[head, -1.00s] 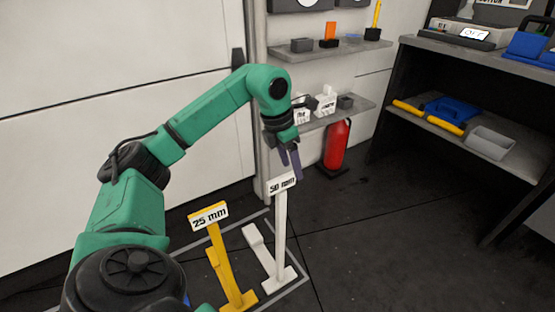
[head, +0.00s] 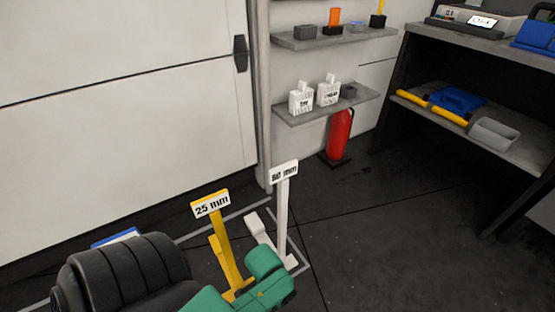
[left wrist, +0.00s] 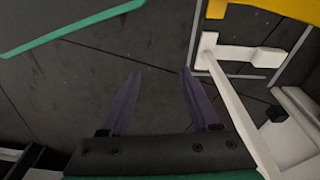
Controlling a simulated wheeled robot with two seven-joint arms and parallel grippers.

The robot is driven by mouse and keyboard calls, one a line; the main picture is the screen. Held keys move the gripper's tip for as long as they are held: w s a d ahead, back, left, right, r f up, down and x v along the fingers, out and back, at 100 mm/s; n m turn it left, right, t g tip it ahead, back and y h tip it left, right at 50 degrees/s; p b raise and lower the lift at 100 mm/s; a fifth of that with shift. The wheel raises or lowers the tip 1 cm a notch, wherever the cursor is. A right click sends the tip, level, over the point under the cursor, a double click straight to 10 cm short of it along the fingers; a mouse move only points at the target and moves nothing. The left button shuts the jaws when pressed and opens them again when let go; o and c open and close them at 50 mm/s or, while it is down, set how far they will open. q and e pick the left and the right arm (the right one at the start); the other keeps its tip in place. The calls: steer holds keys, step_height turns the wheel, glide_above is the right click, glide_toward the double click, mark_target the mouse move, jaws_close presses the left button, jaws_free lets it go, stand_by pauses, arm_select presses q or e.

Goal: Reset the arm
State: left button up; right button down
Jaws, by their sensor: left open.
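My left arm is folded low at the bottom left of the head view, and its gripper is out of that view. In the left wrist view my left gripper (left wrist: 158,100) is open, with two dark purple fingers apart and nothing between them. Dark floor shows beyond the fingers. My right gripper is in neither view.
A yellow 25 mm stand (head: 222,240) and a white 50 mm stand (head: 283,215) rise near my arm. The white stand (left wrist: 230,105) also shows right of my fingers. Shelves (head: 335,105), a red extinguisher (head: 340,135) and a workbench (head: 480,130) stand farther off. Floor at right is clear.

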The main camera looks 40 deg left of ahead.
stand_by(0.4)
arm_select(q)
steer(key=s+a+p, duration=0.2)
steer(key=s+p, duration=0.6)
steer(key=p, duration=0.5)
steer(key=s+a+p, duration=0.3)
steer(key=s+p, duration=0.5)
steer(key=p, duration=0.5)
steer(key=shift+s+a+r+g+y, duration=0.2)
steer(key=shift+s+r+g+y, duration=0.1)
steer(key=shift+r+y, duration=0.15)
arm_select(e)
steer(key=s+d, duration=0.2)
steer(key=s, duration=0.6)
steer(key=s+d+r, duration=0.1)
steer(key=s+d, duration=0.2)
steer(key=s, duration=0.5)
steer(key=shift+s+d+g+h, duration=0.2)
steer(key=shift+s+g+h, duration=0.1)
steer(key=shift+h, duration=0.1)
arm_select(q)
steer(key=shift+c, duration=0.4)
